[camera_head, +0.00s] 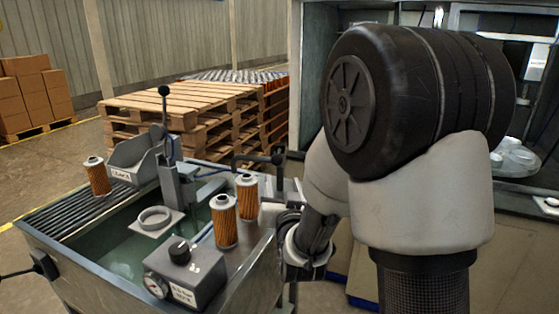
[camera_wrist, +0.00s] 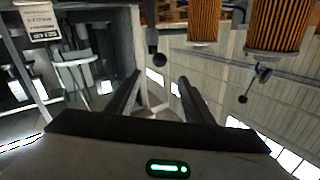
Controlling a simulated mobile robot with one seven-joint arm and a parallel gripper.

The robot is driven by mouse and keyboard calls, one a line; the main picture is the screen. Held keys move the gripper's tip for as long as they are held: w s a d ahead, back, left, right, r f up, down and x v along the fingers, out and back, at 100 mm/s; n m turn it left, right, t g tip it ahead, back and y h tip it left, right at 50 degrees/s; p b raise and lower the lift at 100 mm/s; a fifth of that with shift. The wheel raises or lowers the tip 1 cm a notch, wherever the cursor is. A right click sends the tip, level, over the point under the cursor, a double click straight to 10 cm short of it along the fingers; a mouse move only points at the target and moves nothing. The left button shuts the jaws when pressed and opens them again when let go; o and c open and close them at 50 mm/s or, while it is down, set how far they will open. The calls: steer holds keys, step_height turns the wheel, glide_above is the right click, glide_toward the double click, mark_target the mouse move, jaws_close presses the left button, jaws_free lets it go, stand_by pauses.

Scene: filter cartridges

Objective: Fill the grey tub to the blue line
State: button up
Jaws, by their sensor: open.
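A grey metal tank (camera_head: 75,273) at the lower left of the head view holds greenish, clear liquid; no blue line can be made out. A smaller grey bin (camera_head: 128,158) with a label sits at its back edge. My gripper (camera_wrist: 158,80) is open in the wrist view, with nothing seen between its two dark fingers. A black ball-ended handle (camera_wrist: 156,59) shows just beyond the fingertips; I cannot tell how far off it is. In the head view, a dark bar with a ball end (camera_head: 277,158) stands close to my wrist.
Orange filter cartridges (camera_head: 224,222) stand on the tank's rim and rack. A control box (camera_head: 185,275) with a black knob and gauge sits at the front. A tall ball-topped lever (camera_head: 164,110) rises behind. Pallets (camera_head: 185,105) stand behind; my arm hides much of the right.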

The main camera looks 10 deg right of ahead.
mark_target(278, 162)
steer(key=w, duration=1)
steer(key=w+d+b, duration=0.1)
steer(key=w, duration=0.4)
steer(key=shift+w+d, duration=0.1)
steer(key=shift+w, duration=0.05)
jaws_close()
